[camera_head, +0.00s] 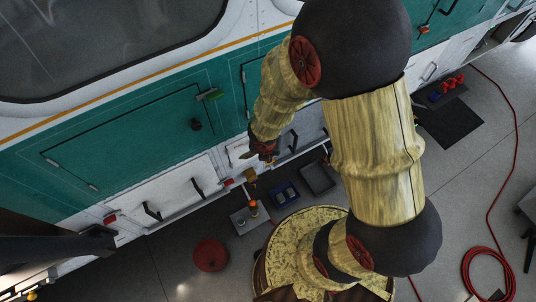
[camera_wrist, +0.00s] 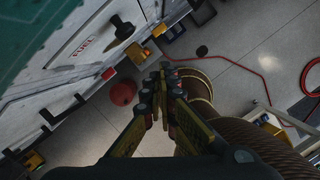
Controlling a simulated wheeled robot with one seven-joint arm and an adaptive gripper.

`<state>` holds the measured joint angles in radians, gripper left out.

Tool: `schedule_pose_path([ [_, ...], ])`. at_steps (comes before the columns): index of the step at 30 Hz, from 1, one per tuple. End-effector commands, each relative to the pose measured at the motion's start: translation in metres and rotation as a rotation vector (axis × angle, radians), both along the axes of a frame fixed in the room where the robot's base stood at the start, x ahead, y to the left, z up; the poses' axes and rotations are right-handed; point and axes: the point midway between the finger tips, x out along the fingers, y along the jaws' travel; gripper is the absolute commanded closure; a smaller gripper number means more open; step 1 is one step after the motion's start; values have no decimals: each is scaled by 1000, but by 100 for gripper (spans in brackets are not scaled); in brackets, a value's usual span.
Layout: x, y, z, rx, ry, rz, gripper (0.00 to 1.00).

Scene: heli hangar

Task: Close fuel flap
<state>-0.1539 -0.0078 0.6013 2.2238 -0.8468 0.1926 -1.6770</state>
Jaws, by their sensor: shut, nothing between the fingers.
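A white panel marked FUEL (camera_wrist: 84,45) shows at the upper left of the wrist view, on the side of the teal and white helicopter (camera_head: 120,140). A black knob-like part (camera_wrist: 122,28) stands out near the label. I cannot tell how far the flap is open. In the wrist view my gripper (camera_wrist: 165,76) is shut and empty, below and right of the label and apart from it. In the head view my gripper (camera_head: 266,152) is beside the lower white side panels. My arm hides part of the side there, and I cannot pick out the flap.
White lower panels carry black handles (camera_head: 151,211). On the floor are a red round object (camera_head: 210,255), a grey tray with small items (camera_head: 249,217), a blue bin (camera_head: 285,193) and a dark mat (camera_head: 450,124). A red hose (camera_head: 483,268) lies at the right. Some floor between is clear.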

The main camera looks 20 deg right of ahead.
Motion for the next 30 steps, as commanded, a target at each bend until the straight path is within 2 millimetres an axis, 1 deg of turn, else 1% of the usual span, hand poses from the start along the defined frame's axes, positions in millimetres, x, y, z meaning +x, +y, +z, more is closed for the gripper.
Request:
schedule_pose_path([
  [1,-2,0,11,1,1,-1,100],
  [9,-13,-2,57,1,0,0,100],
  [12,-16,-2,66,0,0,-1,100],
  [18,-19,-3,76,0,1,0,100],
  [26,-19,-3,76,1,1,-1,100],
  [30,-21,-4,76,13,-3,-75,100],
])
